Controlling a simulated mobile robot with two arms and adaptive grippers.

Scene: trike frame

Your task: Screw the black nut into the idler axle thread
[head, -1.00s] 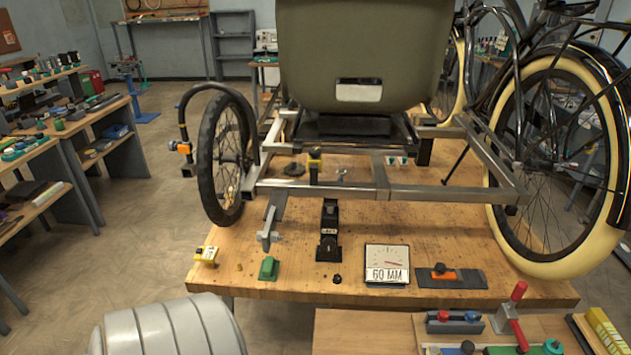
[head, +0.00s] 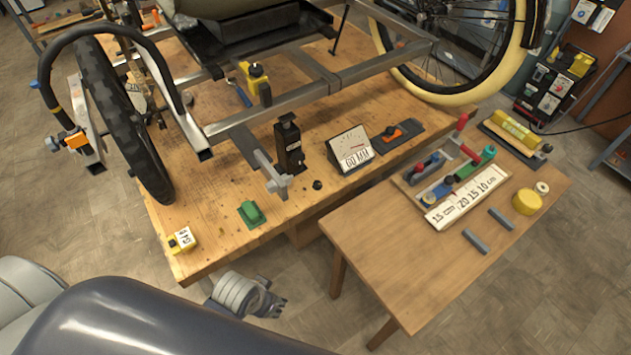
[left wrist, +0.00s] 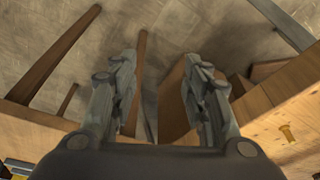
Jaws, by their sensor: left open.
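A small black piece that looks like the nut (head: 317,185) lies on the wooden workbench (head: 205,215), in front of a black upright block (head: 289,145). I cannot pick out the idler axle thread for sure; the trike frame (head: 290,107) stands on the bench behind. My left gripper (head: 278,307) is below the bench's front edge, over the floor, apart from the nut. In the left wrist view the fingers of this gripper (left wrist: 160,60) are spread, with only floor and wooden table parts beyond them. My right gripper is out of view.
A green block (head: 251,213), a yellow tagged piece (head: 182,240) and a 60 MM gauge (head: 350,150) sit on the bench. A smaller wooden table (head: 400,260) stands to the right, with a tool tray and a yellow disc (head: 527,202).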

